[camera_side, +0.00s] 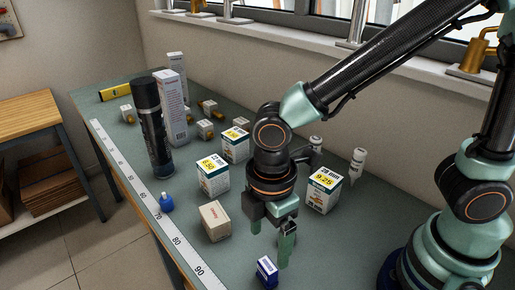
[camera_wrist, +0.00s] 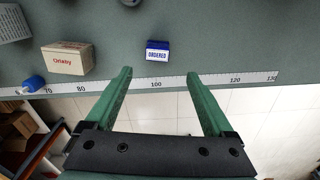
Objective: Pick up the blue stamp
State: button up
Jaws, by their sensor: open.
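The blue stamp (camera_side: 266,272) is a small dark-blue block with a white label, standing on the green bench top near the front edge. In the wrist view the stamp (camera_wrist: 157,45) reads "ORDERED" and lies just beyond the fingertips, roughly centred between them. My gripper (camera_side: 272,247) has green fingers pointing down above the bench, close to the stamp in the side view. In the wrist view my gripper (camera_wrist: 159,74) is open, with nothing between its fingers.
Priced boxes (camera_side: 213,174) (camera_side: 323,190), a black spray can (camera_side: 153,130) and tall white cartons stand behind. A white measuring strip (camera_wrist: 175,83) runs along the bench edge.

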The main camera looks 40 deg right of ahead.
aim_at(268, 265)
jog(key=shift+w+d+f, duration=0.1)
jog(key=shift+d+f, duration=0.05)
jog(key=shift+f, duration=2.4)
jog(key=shift+w+d+f, duration=0.1)
jog(key=shift+f, duration=2.45)
grip_shut()
jog(key=shift+r, duration=0.2)
